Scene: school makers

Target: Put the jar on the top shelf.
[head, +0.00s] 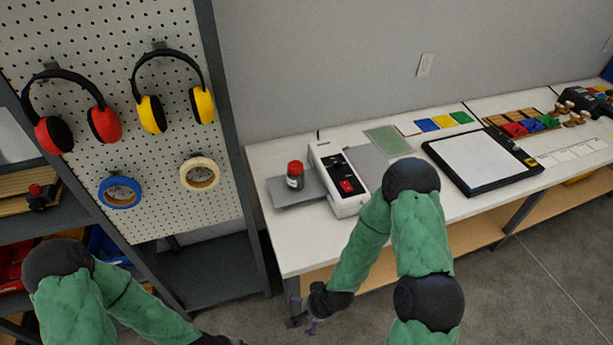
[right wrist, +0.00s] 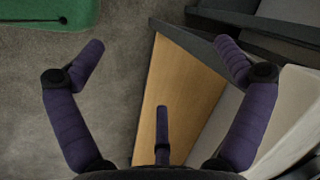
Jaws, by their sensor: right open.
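A small jar (head: 295,175) with a red lid and a dark body with a pale label stands upright on a grey plate (head: 313,188) at the left end of the white worktable (head: 292,240). My right gripper (head: 312,308) is low in front of the table's left end, below the tabletop and apart from the jar. In the right wrist view its purple fingers (right wrist: 161,50) are spread and empty, and the jar does not show. My left gripper is barely in view at the bottom edge of the head view, its fingers mostly cut off. I cannot tell which shelf is the top one.
A white device (head: 338,178) with a red switch stands just right of the jar. A pegboard (head: 150,85) with ear defenders and tape rolls stands left of the table. Grey shelving (head: 70,218) shows behind it at left. A wooden lower shelf (head: 475,236) runs under the tabletop.

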